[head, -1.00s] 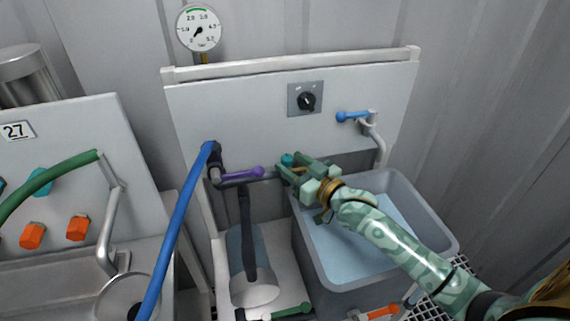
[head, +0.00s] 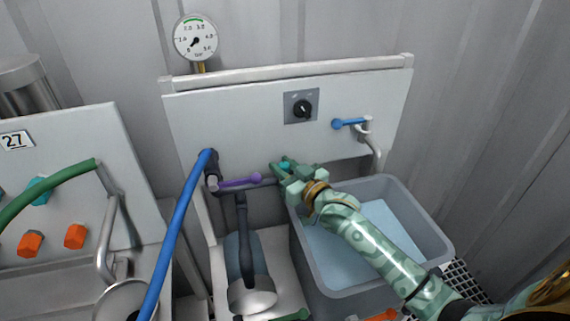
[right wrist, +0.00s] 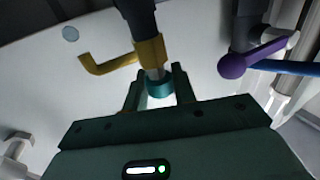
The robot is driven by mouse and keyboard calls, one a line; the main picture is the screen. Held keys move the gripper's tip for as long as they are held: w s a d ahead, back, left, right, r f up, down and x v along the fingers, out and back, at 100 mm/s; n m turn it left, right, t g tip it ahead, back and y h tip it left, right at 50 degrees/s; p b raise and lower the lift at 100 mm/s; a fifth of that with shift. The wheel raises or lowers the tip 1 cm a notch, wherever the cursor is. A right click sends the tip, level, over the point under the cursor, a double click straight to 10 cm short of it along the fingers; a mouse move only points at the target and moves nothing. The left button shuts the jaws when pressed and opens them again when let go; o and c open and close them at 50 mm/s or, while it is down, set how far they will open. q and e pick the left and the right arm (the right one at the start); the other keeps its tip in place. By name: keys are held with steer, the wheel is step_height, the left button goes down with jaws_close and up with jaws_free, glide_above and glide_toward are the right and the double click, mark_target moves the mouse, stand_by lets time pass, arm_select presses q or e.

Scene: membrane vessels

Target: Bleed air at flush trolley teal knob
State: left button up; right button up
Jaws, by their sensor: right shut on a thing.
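The teal knob (right wrist: 160,88) sits between the two fingers of my right gripper (right wrist: 160,92) in the right wrist view, at the end of a brass fitting (right wrist: 150,52). In the head view my right gripper (head: 281,169) is at the lower edge of the white panel, right of the purple-handled valve, and is shut on the knob. Only a bit of teal (head: 286,163) shows there, the rest being hidden by the fingers. My left gripper is not in view.
A grey tub of water (head: 432,225) stands below my right arm. A purple lever (head: 240,181) is close at the left, with a blue hose (head: 178,235) beside it. A dial (head: 304,109), a blue-handled tap (head: 350,123) and a gauge (head: 196,39) are above.

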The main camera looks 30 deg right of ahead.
steer(key=r+m+h+p, duration=0.1)
steer(key=h+p, duration=0.1)
steer(key=shift+r+m+h, duration=0.1)
steer(key=shift+m+h, duration=0.2)
steer(key=shift+f+m+h+p, duration=0.2)
steer(key=shift+m+h+p, duration=0.45)
steer(key=shift+h, duration=0.35)
steer(key=shift+f+m+h, duration=0.2)
steer(key=shift+m+h, duration=0.25)
steer(key=shift+h, duration=0.25)
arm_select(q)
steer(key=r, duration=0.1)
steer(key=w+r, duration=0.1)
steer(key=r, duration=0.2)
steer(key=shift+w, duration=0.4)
arm_select(e)
steer(key=o, duration=1)
steer(key=shift+f, duration=0.1)
steer(key=shift+c, duration=0.2)
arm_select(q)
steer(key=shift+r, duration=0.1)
